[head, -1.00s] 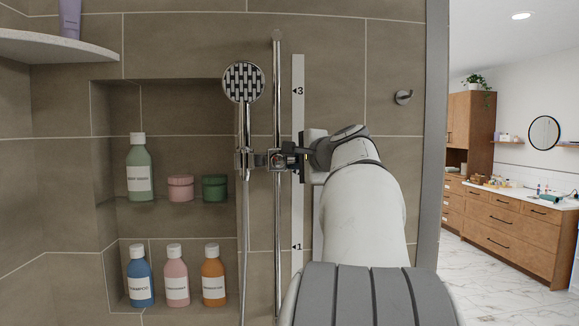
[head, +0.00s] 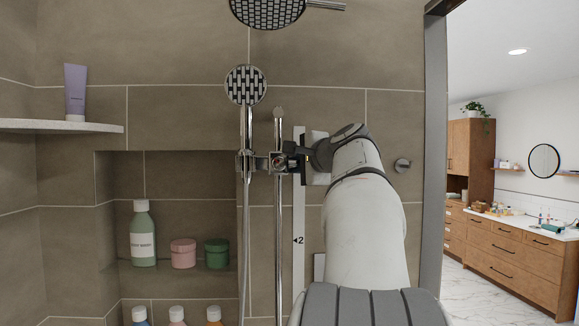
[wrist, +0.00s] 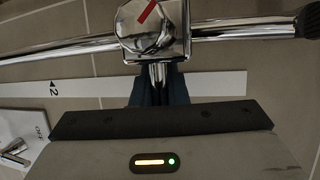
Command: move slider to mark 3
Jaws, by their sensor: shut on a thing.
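The chrome slider (head: 278,162) sits on the vertical rail (head: 279,220) and carries the hand shower (head: 246,86). My gripper (head: 297,157) comes from the right and is shut on the slider's chrome lever. In the wrist view the dark fingers (wrist: 158,82) pinch this lever below the slider's knob (wrist: 150,25), which bears a red line. The white mark strip (head: 299,275) runs beside the rail. Mark 2 (head: 298,240) is well below the slider. Mark 3 is not visible; my gripper covers the strip at slider height. The strip's top shows a little above my gripper.
A rain shower head (head: 268,10) hangs above. A wall hook (head: 402,165) is right of my arm. The niche at left holds a green bottle (head: 143,235) and jars. A corner shelf (head: 60,126) holds a purple tube (head: 76,92). The hose hangs left of the rail.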

